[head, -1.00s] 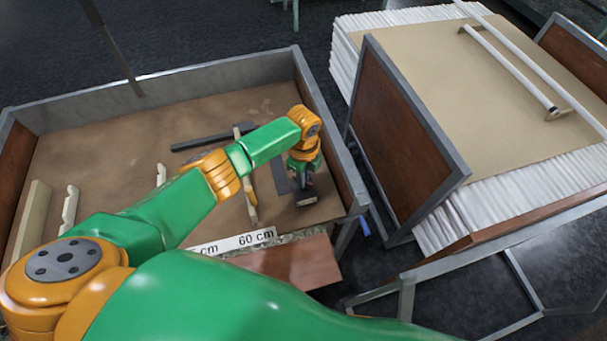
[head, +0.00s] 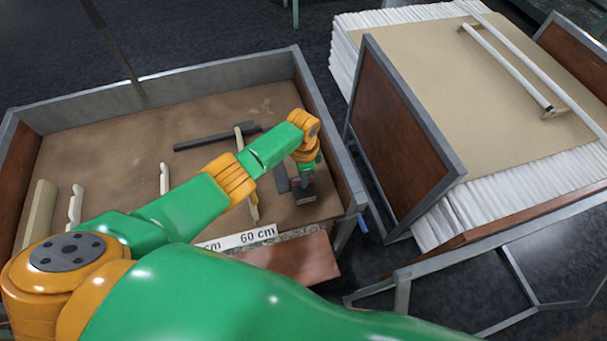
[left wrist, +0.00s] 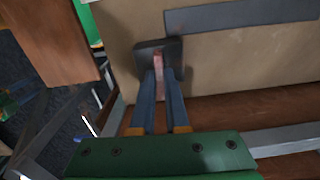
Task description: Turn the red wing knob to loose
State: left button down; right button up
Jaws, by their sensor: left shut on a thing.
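The red wing knob (left wrist: 159,62) shows in the left wrist view as a narrow, dull red upright piece on a dark block (left wrist: 142,57). My left gripper (left wrist: 159,80) has its two fingers on either side of the knob and is shut on it. In the head view my left gripper (head: 304,180) points down over the dark block (head: 306,197) near the right wall of the bench tray; the knob itself is hidden there. How far the knob is turned I cannot tell. My right gripper is not in view.
The tray's raised grey rim (head: 325,125) stands close right of the gripper. A dark flat bar (head: 200,143) and a pale wooden stick lie left of it. A ruler strip (head: 258,235) marked 60 cm runs along the front.

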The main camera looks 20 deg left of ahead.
pick_arm(q)
jog(key=shift+n, duration=0.4)
jog(key=c, duration=0.9)
grip_release()
jog(key=shift+a, duration=0.1)
notch_tip(320, 180, up, 7)
jog(key=p, duration=0.2)
jog(key=shift+f+p, duration=0.15)
jog(key=shift+p, duration=0.15)
jog(key=shift+r, duration=0.25)
